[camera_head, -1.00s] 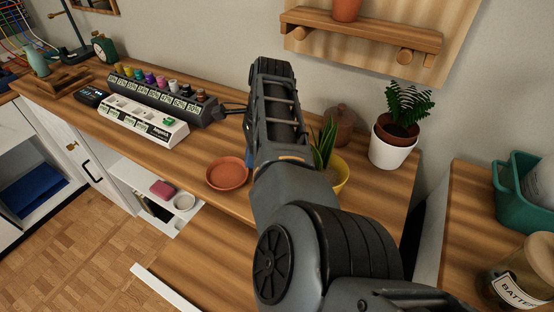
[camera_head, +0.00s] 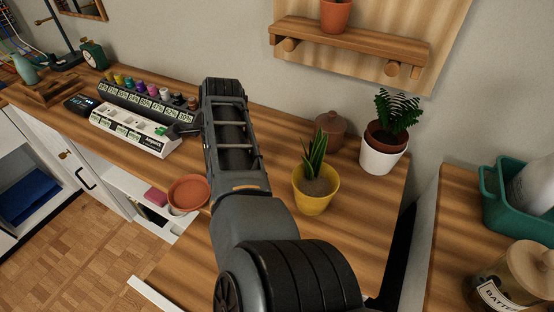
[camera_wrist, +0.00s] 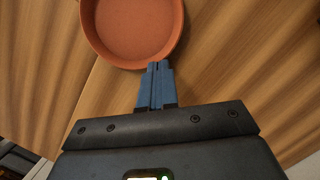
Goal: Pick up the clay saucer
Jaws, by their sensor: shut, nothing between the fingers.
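The clay saucer (camera_head: 189,192) is a shallow, round terracotta dish near the front edge of the wooden desk, just left of my arm in the head view. It lies flat and empty. In the wrist view the saucer (camera_wrist: 131,28) is at the top, partly cut off by the frame. My gripper (camera_wrist: 157,68) has blue fingers pressed together with nothing between them. Their tips are at the saucer's near rim in the picture; I cannot tell whether they touch it. In the head view my arm hides the gripper.
A yellow pot with a spiky plant (camera_head: 314,190) stands right of my arm, with a lidded clay pot (camera_head: 331,131) and a white-potted fern (camera_head: 384,148) behind. A white labelled strip (camera_head: 134,131) and a rack of colored bottles (camera_head: 147,100) lie to the left. An open drawer is below.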

